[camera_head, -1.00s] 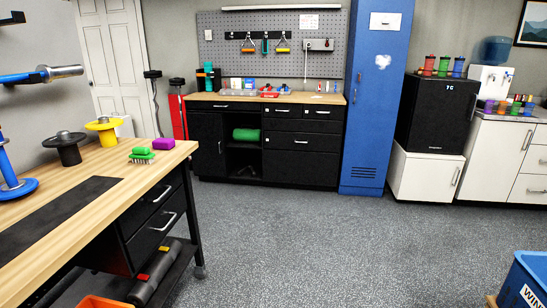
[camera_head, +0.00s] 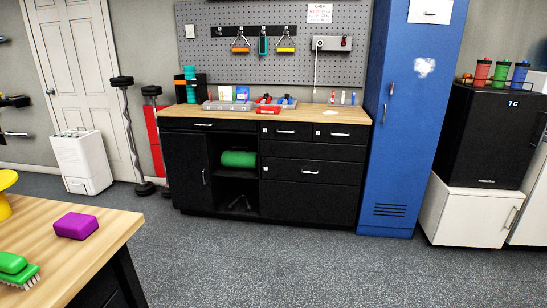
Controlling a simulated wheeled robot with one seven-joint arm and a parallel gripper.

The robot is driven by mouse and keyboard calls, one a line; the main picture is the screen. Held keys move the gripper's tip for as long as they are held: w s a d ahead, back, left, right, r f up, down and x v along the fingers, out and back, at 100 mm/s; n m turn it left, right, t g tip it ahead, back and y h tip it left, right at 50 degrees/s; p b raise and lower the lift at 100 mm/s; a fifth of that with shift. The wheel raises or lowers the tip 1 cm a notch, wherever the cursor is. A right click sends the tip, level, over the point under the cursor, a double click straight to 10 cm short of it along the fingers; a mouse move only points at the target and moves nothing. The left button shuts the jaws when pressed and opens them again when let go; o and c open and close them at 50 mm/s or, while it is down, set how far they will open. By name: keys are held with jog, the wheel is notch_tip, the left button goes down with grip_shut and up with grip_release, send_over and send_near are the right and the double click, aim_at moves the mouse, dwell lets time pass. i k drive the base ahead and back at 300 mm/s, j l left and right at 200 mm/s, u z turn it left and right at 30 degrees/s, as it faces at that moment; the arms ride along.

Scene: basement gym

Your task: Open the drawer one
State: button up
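A black cabinet (camera_head: 280,222) with a wooden top stands against the far wall, ahead of me. It has a wide top-left drawer (camera_head: 225,127), two small top drawers, one in the middle (camera_head: 286,137) and one at the right (camera_head: 340,139), and larger drawer fronts below them at the right (camera_head: 330,174). All these drawers look closed, with silver handles. Small pale tags show by some drawers but are too small to read, so I cannot tell which is drawer one. My gripper is not in view.
A wooden workbench (camera_head: 110,226) with a purple block (camera_head: 76,226) and a green brush (camera_head: 18,270) juts in at the lower left. A blue locker (camera_head: 398,160) stands right of the cabinet. The grey floor (camera_head: 270,268) before the cabinet is clear.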

aim_at(271, 130)
jog(key=i, duration=1.95)
jog(key=i+z, duration=0.1)
jog(key=i, duration=0.6)
jog(key=i+j, duration=0.15)
jog(key=i, duration=0.55)
jog(key=i+j+z, duration=0.15)
jog(key=i, duration=0.55)
